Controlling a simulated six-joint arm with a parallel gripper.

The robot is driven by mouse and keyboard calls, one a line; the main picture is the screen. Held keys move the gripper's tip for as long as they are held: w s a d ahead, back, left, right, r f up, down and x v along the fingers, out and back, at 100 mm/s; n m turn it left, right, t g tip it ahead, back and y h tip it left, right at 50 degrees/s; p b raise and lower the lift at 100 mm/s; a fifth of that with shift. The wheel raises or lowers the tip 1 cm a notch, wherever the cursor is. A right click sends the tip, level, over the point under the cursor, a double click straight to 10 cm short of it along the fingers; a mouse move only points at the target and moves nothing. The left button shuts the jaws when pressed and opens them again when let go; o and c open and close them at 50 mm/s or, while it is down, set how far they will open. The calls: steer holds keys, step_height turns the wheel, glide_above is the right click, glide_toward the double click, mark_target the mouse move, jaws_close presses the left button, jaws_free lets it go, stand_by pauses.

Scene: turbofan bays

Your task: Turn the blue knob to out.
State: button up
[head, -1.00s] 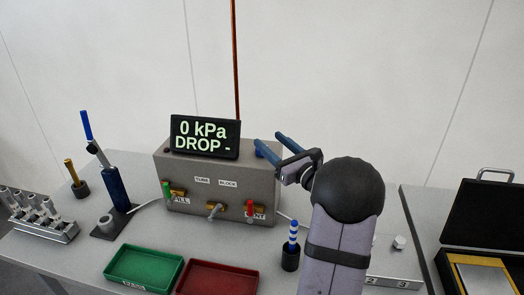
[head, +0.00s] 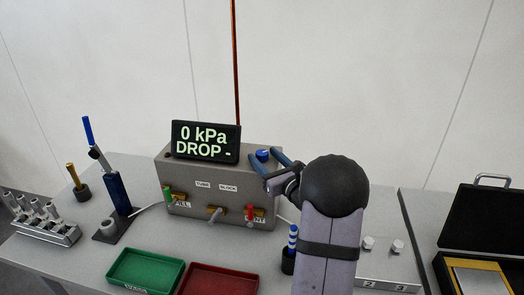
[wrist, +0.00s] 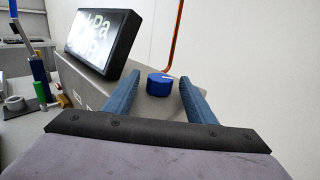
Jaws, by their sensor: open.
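The blue knob (head: 262,155) sits on top of the grey box (head: 200,208), at its right end beside the display. It also shows in the wrist view (wrist: 160,84), with a small pale mark on its top. My gripper (head: 263,165) is open and empty. In the head view its two blue fingers reach to either side of the knob. In the wrist view the fingertips lie left and right of the knob, with the knob a little beyond them and apart from both. I cannot read any label by the knob.
The black display (head: 206,142) on the box reads 0 kPa and DROP -. Green (head: 168,194) and red (head: 250,212) levers are on its front. A hand pump (head: 115,190) stands left; green (head: 145,268) and red (head: 215,280) trays lie in front. A copper pipe (wrist: 176,35) rises behind.

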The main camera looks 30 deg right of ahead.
steer(key=shift+w+d+p, duration=0.15)
steer(key=shift+w+p, duration=0.2)
steer(key=shift+w, duration=0.85)
steer(key=c, duration=1.1)
steer(key=shift+o, duration=0.3)
steer(key=shift+n+y, duration=0.3)
steer(key=shift+y, duration=0.2)
steer(key=shift+f+n+y+b, duration=0.1)
steer(key=shift+n+y+b, duration=0.3)
steer(key=shift+y+b, duration=0.25)
steer(key=n+y+b, duration=0.1)
steer(key=n+y, duration=0.2)
steer(key=y, duration=0.1)
steer(key=shift+d+g+y, duration=0.1)
steer(key=shift+g+y, duration=0.15)
steer(key=shift+g, duration=0.15)
steer(key=shift+n+g+y+p, duration=0.2)
steer(key=shift+n+g+y, duration=0.75)
steer(key=shift+y, duration=0.6)
steer(key=shift+n+g+y+p, duration=0.2)
steer(key=shift+n+g+y, duration=0.45)
steer(key=shift+n+y, duration=0.75)
steer(key=shift+n+g+y+p, duration=0.3)
steer(key=shift+n+g+y, duration=0.35)
steer(key=shift+y, duration=0.3)
